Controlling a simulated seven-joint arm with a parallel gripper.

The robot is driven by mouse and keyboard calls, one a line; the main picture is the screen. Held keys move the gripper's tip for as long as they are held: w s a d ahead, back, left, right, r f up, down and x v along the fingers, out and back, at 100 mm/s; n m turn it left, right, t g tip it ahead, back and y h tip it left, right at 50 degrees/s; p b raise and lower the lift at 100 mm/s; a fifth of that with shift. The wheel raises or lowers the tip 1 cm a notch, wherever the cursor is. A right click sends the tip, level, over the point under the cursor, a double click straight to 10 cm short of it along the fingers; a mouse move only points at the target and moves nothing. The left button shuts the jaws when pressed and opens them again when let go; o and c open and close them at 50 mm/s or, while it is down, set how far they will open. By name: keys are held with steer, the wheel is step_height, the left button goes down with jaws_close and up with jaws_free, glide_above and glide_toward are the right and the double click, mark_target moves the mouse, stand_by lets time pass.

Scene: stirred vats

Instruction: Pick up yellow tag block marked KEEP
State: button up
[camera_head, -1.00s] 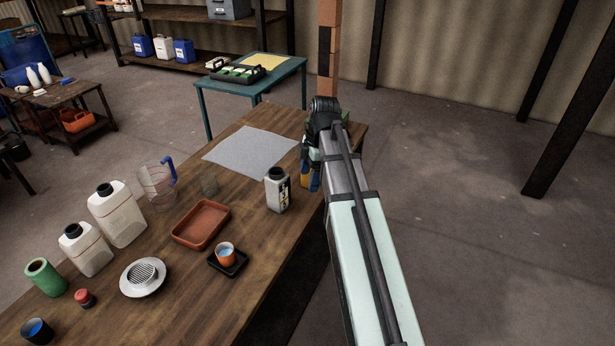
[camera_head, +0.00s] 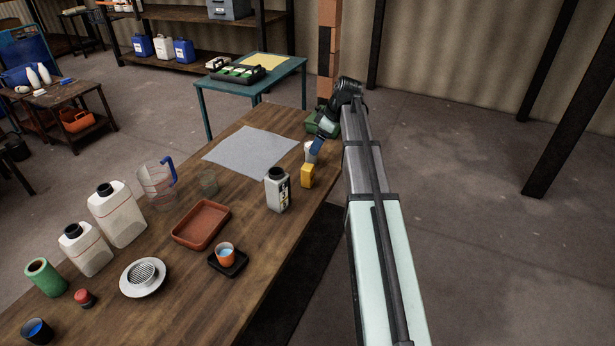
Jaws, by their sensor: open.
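A small yellow block (camera_head: 307,176) stands on the wooden table near its right edge, just right of a grey bottle. No marking on it is legible at this size. My gripper (camera_head: 317,149) reaches down and left from the end of my arm, with a blue finger part showing just above and behind the block. It is open, and a gap shows between it and the block. My arm hides part of the gripper.
A white cup (camera_head: 310,155) stands right behind the block, and a green object (camera_head: 322,124) lies farther back. The grey bottle (camera_head: 278,190) stands close on the left. A grey sheet (camera_head: 250,150) lies flat on the wooden table (camera_head: 262,245).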

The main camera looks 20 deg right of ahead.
mark_target(309, 167)
steer(key=x, duration=0.8)
steer(key=shift+s+d+x, duration=0.15)
steer(key=shift+s+x, duration=0.05)
steer(key=shift+x, duration=1.1)
steer(key=shift+s+d+x, duration=0.1)
steer(key=shift+s+x, duration=0.1)
steer(key=shift+x, duration=1.1)
steer(key=shift+f, duration=0.15)
steer(key=shift+c, duration=0.3)
steer(key=c, duration=1)
